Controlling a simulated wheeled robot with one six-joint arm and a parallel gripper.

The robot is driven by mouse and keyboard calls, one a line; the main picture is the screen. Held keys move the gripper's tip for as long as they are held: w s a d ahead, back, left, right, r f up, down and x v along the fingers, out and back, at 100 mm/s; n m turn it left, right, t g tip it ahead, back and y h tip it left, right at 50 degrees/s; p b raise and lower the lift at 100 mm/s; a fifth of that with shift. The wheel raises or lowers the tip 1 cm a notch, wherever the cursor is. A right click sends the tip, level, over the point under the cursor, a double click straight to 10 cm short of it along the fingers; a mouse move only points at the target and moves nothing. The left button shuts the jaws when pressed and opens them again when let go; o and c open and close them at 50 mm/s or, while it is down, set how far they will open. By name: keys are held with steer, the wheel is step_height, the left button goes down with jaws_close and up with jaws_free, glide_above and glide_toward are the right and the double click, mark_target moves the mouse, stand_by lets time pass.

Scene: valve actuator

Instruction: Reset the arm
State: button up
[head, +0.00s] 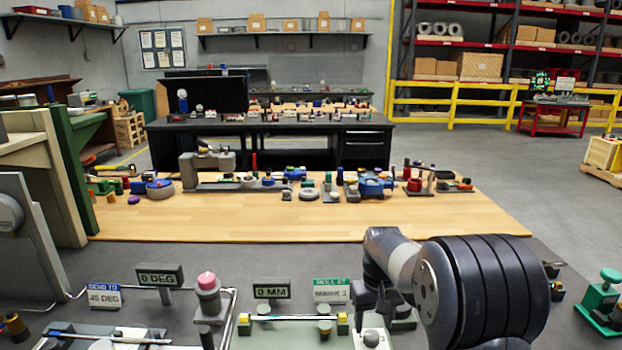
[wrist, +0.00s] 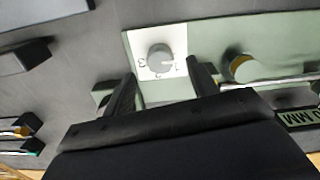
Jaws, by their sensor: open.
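My gripper (head: 375,308) hangs at the lower right of the head view, fingers down over the bench. It is open and empty. In the wrist view my gripper (wrist: 161,70) has its two fingers apart, one on each side of a grey knob (wrist: 160,57) as seen. The knob sits on a white plate with small dark marks, partly hidden. The knob also shows below my gripper in the head view (head: 371,339). I cannot tell whether the fingers reach down to it. No separate arm stands out besides my own.
A "0 MM" display (head: 272,291) and a green-topped sign (head: 331,290) stand left of my gripper. A pink-topped post (head: 207,283), a "0 DEG" display (head: 160,275) and a "45 DEG" sign (head: 105,297) stand farther left. A wooden bench (head: 300,222) with several parts lies behind.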

mark_target(372, 335)
step_height(372, 335, down, 4)
steer(key=shift+r, duration=0.1)
stand_by(0.6)
